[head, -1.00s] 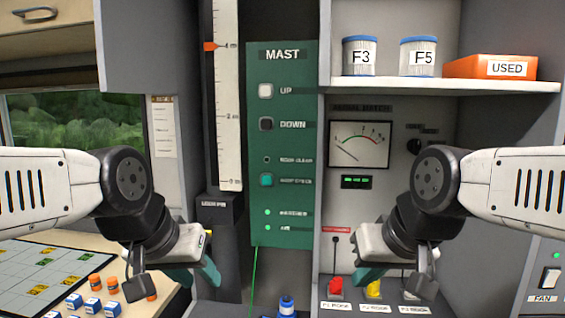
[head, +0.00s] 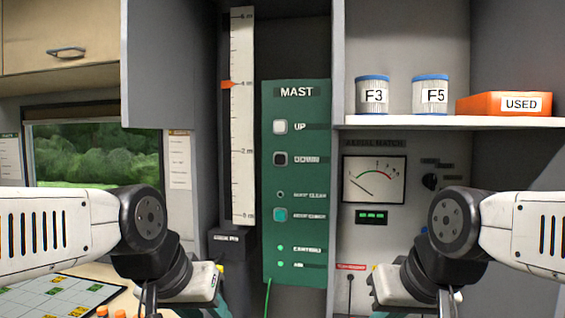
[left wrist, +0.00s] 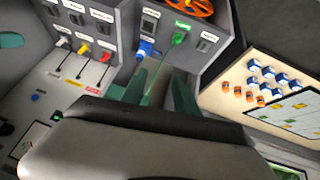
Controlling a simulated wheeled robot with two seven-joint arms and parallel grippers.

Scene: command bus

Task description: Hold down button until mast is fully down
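The green MAST panel (head: 297,182) stands upright in the middle of the head view. It carries a white UP button (head: 280,127) and, below it, a black DOWN button (head: 280,159). Left of it, the white mast scale (head: 242,120) has an orange pointer (head: 229,84) at about the 4 m mark. My left gripper (head: 213,290) is low and left of the panel, away from the buttons. In the left wrist view its two teal fingers (left wrist: 160,88) stand apart with nothing seen between them. My right gripper (head: 377,290) is low and right of the panel, its fingertips cut off or hidden.
A teal button (head: 280,215) sits lower on the panel, above two lit green lamps. A meter (head: 374,180) is to the right. A shelf (head: 450,122) with two filters and an orange USED box (head: 505,104) juts out above. Space before the panel is clear.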

